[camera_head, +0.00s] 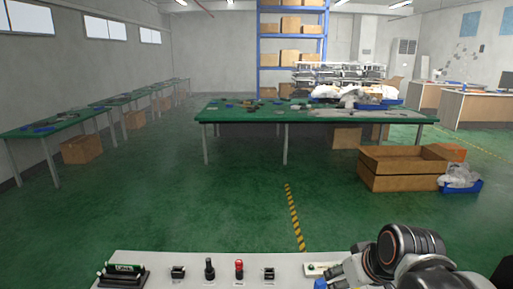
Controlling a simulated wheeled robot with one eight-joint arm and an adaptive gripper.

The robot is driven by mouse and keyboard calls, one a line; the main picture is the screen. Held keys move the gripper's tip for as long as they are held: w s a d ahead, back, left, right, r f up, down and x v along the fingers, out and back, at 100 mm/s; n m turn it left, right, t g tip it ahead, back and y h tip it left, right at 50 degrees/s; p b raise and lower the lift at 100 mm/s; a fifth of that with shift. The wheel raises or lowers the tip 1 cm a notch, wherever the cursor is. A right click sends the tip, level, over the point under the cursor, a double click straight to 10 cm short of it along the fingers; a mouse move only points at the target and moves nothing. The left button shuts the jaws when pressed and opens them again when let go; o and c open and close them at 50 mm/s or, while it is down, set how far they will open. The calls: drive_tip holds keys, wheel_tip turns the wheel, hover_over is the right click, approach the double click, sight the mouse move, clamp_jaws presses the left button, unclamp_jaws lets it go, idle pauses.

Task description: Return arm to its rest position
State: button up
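My arm (405,252) shows at the lower right as folded grey and black links with a thick black ring-shaped joint. It covers the right end of the pale control panel (215,266). I cannot make out any gripper fingers in this view. On the panel from left to right are a black fixture with green parts (122,274), a small black switch (178,272), a black-knobbed lever (209,269), a red-knobbed lever (239,269), another small black switch (269,273) and a pale fixture (319,268) partly hidden by my arm.
Beyond the panel is open green floor with a yellow-black stripe (295,218). A long green table (320,114) stands behind it, with cardboard boxes (400,168) at its right. More green tables (60,123) line the left wall. A blue-framed shelf (291,38) stands at the back.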

drive_tip(key=s+r+m+h+b, duration=0.1)
drive_tip(key=s+m, duration=0.1)
drive_tip(key=s, duration=0.7)
drive_tip(key=shift+a+r+t, duration=0.2)
drive_tip(key=shift+t, duration=0.1)
idle(0.3)
